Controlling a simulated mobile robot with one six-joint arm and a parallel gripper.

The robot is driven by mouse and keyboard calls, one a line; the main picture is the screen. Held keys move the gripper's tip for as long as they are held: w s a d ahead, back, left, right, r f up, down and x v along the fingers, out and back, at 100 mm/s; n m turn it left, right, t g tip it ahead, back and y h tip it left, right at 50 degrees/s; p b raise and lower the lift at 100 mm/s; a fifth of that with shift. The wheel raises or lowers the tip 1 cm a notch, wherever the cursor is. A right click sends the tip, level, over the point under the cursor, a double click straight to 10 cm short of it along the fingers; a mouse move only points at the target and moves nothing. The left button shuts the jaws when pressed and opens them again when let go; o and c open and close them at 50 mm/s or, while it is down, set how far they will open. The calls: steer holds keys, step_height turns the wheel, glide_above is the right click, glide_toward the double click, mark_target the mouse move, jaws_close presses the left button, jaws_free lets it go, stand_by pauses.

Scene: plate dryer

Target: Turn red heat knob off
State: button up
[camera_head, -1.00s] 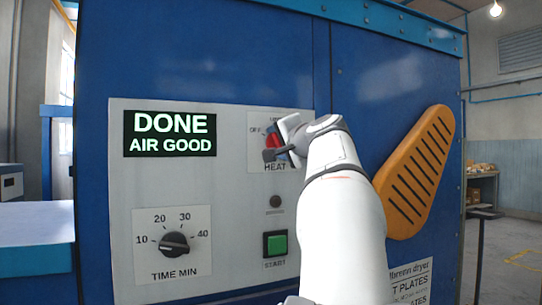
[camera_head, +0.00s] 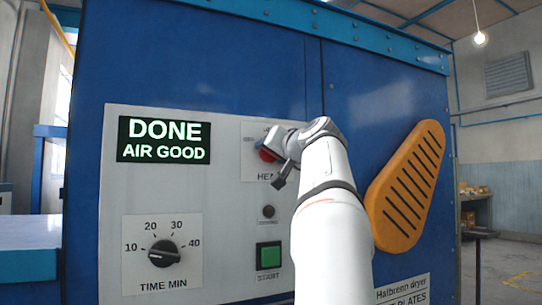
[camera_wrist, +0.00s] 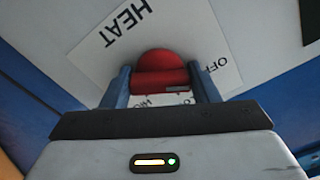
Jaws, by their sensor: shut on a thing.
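The red heat knob (camera_head: 266,155) is on the dryer's light control panel, above the word HEAT and largely hidden by my gripper (camera_head: 272,147) in the head view. In the wrist view the red knob (camera_wrist: 162,72) sits between the two blue fingers of my gripper (camera_wrist: 161,84), which are shut on its raised grip. A small grey mark shows on the grip's edge. The OFF label (camera_wrist: 210,72) is partly visible right of the knob. Another label below is mostly hidden by the gripper body. I cannot tell exactly which setting the knob points to.
The display (camera_head: 164,140) reads DONE, AIR GOOD. A black time knob (camera_head: 164,253), a small dark round fitting (camera_head: 268,212) and a green START button (camera_head: 269,256) are on the same panel. An orange slotted cover (camera_head: 407,190) sticks out right of my arm.

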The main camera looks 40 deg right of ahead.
steer(key=shift+r, duration=0.1)
stand_by(0.3)
steer(key=o, duration=1)
steer(key=v, duration=0.7)
steer(key=shift+s, duration=0.35)
